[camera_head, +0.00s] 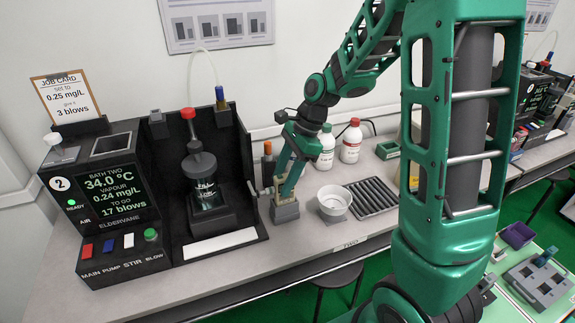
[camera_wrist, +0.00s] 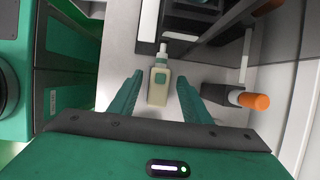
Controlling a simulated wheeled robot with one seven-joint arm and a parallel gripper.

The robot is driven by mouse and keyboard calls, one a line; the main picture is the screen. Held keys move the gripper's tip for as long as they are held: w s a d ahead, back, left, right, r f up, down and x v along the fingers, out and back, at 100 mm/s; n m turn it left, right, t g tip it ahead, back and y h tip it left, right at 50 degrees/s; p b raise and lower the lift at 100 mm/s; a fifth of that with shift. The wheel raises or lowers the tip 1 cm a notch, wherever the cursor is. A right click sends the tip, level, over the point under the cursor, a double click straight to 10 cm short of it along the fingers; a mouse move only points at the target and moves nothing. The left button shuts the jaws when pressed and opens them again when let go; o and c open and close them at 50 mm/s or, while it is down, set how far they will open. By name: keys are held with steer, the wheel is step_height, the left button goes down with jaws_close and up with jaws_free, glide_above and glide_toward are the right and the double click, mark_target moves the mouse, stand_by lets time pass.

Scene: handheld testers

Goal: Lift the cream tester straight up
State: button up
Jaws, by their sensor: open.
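The cream tester (camera_wrist: 158,92) shows in the wrist view, with a green panel on its face and a white nozzle-like end pointing away from my gripper. My gripper (camera_wrist: 159,80) is open. Its two green fingers stand on either side of the tester, with a visible gap at each side. In the head view my gripper (camera_head: 284,188) reaches down at a grey block (camera_head: 286,212) on the bench, beside the black test station. There the tester is mostly hidden by my gripper, and I cannot tell how it sits in the block.
An orange-capped item (camera_wrist: 248,100) stands close to the right finger in the wrist view. In the head view, a white bowl (camera_head: 334,203) and dark ribbed tray (camera_head: 372,196) lie to the right. Two bottles (camera_head: 351,142) stand behind. The black station (camera_head: 205,190) is close on the left.

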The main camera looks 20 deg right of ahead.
mark_target(279, 188)
steer(key=shift+x, duration=1.75)
steer(key=shift+c, duration=0.4)
jaws_close()
